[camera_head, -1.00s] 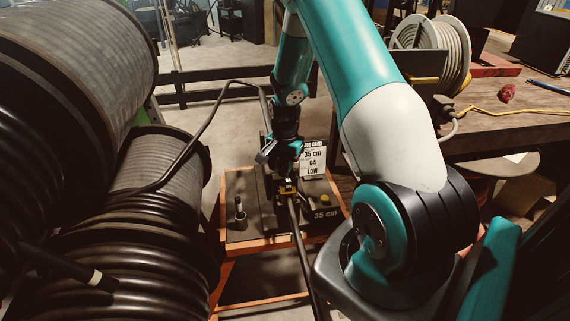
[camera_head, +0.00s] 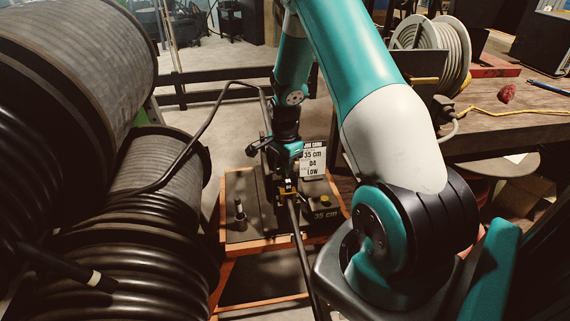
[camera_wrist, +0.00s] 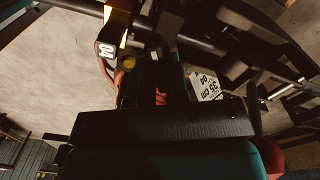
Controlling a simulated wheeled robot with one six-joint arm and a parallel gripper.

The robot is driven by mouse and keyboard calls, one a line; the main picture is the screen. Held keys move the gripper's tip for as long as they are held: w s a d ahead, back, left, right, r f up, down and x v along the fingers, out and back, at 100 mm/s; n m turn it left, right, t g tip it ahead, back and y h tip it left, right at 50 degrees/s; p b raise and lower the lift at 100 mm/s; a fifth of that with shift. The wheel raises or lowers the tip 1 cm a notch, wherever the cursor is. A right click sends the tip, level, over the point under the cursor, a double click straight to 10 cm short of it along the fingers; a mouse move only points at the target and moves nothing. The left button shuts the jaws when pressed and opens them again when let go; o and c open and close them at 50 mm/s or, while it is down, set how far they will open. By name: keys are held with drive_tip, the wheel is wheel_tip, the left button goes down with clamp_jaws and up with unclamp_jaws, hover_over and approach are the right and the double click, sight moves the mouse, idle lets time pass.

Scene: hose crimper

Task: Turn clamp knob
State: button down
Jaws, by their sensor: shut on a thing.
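The crimping bench (camera_head: 243,222) stands at the centre of the head view, with an orange-edged frame. A yellow clamp part (camera_head: 288,190) sits in its middle, where the black hose (camera_head: 301,250) passes through. My gripper (camera_head: 288,178) points down over the clamp and is shut on the clamp knob, which its fingers mostly hide. In the wrist view my gripper (camera_wrist: 158,80) is dark and shadowed, and the knob cannot be made out between the fingers.
A job card (camera_head: 313,158) reading 35 cm, 04, Low stands behind the bench. A yellow button (camera_head: 325,199) and an upright dark handle (camera_head: 240,212) flank the clamp. Large hose reels (camera_head: 160,170) crowd the left. A wooden workbench (camera_head: 500,130) is at right.

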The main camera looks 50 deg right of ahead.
drive_tip(key=shift+a, duration=0.1)
drive_tip(key=c, duration=1.1)
unclamp_jaws()
drive_tip(key=shift+r, duration=0.15)
wheel_tip(320, 180, up, 17)
drive_tip(key=shift+r+b, duration=0.1)
drive_tip(key=shift+b, duration=0.55)
drive_tip(key=shift+a, duration=0.1)
